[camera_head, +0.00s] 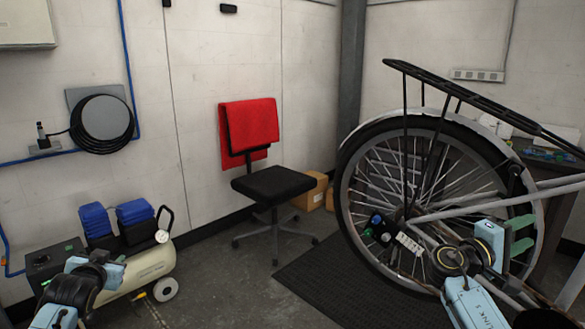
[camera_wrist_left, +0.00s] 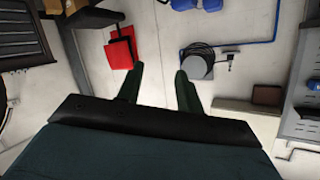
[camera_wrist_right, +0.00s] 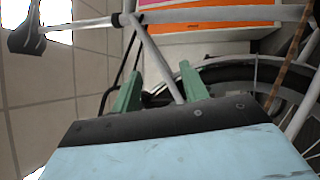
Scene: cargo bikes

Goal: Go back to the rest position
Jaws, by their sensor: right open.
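My left gripper (camera_wrist_left: 160,70) shows in the left wrist view with its two dark green fingers apart and nothing between them. In the head view my left arm comes in at the bottom left, but its fingers cannot be made out. My right gripper (camera_head: 519,235) is beside the bicycle's rear wheel (camera_head: 352,225) in the head view. Its green fingers are apart in the right wrist view (camera_wrist_right: 160,70). A grey frame tube (camera_wrist_right: 155,58) runs across the gap between them in the picture; whether it lies between the fingers or beyond them I cannot tell.
The bicycle's black rack (camera_head: 460,92) extends above the wheel. A black chair (camera_head: 275,185) with a red cloth (camera_head: 249,122) stands by the wall. A compressor (camera_head: 148,267) is near my left arm. The floor (camera_head: 235,285) between is clear up to a dark mat (camera_head: 335,275).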

